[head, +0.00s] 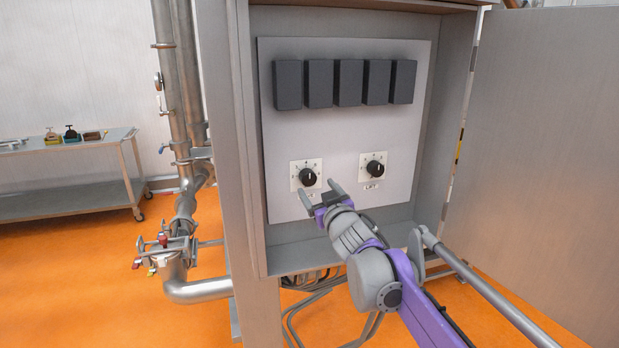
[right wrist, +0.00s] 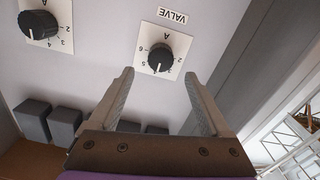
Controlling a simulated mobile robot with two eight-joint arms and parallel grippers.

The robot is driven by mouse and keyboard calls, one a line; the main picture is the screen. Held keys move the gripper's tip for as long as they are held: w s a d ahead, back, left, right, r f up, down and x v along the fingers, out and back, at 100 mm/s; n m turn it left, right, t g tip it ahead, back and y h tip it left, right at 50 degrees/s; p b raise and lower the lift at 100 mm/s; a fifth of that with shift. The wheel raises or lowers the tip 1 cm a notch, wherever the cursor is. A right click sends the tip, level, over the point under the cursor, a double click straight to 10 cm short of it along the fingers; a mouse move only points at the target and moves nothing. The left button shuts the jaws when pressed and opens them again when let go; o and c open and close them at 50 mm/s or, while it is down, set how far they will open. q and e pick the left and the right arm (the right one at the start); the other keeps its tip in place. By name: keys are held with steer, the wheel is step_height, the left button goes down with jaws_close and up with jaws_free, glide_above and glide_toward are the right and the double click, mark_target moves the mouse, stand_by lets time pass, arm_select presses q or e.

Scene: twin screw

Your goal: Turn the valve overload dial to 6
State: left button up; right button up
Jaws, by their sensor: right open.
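The valve overload dial (head: 309,177) is a black knob on a white square plate, the left of two dials on the grey panel. In the right wrist view the dial (right wrist: 160,55) appears upside down, beside a VALVE label (right wrist: 172,15); its exact setting is too small to tell. My right gripper (head: 319,191) is open and empty, just in front of and slightly below this dial. In the right wrist view the fingers of the gripper (right wrist: 157,73) point toward the knob, apart from it. My left gripper is not in view.
A second dial (head: 374,169) sits to the right on the same panel. Several dark boxes (head: 348,82) stick out above the dials. The open cabinet door (head: 550,150) stands at the right, and steel pipes (head: 180,225) run at the left. A metal table (head: 65,146) stands far left.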

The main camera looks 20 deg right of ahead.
mark_target(309, 179)
steer(key=w+p, duration=0.1)
steer(key=w, duration=0.5)
steer(key=shift+w+a, duration=0.15)
steer(key=shift+w, duration=0.15)
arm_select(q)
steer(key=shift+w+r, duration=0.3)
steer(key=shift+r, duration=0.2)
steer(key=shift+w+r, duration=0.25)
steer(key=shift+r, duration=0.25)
